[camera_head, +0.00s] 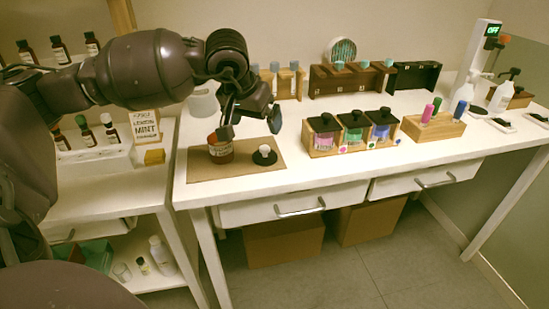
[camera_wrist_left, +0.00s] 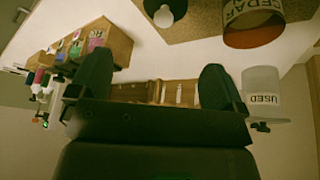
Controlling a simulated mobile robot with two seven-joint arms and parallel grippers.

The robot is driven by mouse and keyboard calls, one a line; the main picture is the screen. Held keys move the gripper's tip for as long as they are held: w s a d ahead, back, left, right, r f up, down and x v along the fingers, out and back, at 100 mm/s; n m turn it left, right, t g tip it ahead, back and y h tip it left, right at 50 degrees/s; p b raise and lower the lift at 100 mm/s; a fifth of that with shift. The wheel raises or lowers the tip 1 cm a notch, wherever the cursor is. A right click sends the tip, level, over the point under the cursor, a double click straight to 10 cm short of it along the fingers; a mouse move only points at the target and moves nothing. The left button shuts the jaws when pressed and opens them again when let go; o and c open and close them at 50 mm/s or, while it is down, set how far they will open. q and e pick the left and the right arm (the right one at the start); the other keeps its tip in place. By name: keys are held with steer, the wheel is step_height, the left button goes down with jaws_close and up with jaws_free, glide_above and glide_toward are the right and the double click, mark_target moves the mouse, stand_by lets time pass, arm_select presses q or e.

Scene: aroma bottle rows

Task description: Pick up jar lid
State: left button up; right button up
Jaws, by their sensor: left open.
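The jar lid (camera_head: 264,156) is a black disc with a white knob, lying on a brown mat (camera_head: 206,170) at the left end of the table. It also shows at the top of the left wrist view (camera_wrist_left: 172,6). An amber jar (camera_head: 220,151) with a label stands just left of the lid, and its label reads "CEDAR" in the left wrist view (camera_wrist_left: 252,18). My left gripper (camera_head: 249,127) is open and empty, above and behind the jar and lid, its fingers apart in the left wrist view (camera_wrist_left: 155,85). My right gripper is not in view.
A wooden box (camera_head: 323,143) with several black-lidded jars stands right of the mat. A white cup (camera_head: 203,104), marked "USED" in the left wrist view (camera_wrist_left: 262,80), stands behind the amber jar. Wooden racks (camera_head: 340,80) line the back. The table front is clear.

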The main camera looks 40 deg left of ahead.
arm_select(q)
steer(key=m, duration=0.1)
glide_above(264, 147)
steer(key=s, duration=0.2)
steer(key=f, duration=0.4)
steer(key=shift+s+d+f+b, duration=0.2)
steer(key=shift+f+b, duration=0.1)
steer(key=shift+b, duration=0.1)
steer(key=shift+x, duration=0.8)
steer(key=b+x, duration=0.1)
steer(key=x, duration=0.3)
steer(key=shift+f, duration=0.15)
steer(key=shift+w+f, duration=0.1)
steer(key=shift+w, duration=0.05)
steer(key=shift+c, duration=1)
steer(key=c, duration=0.8)
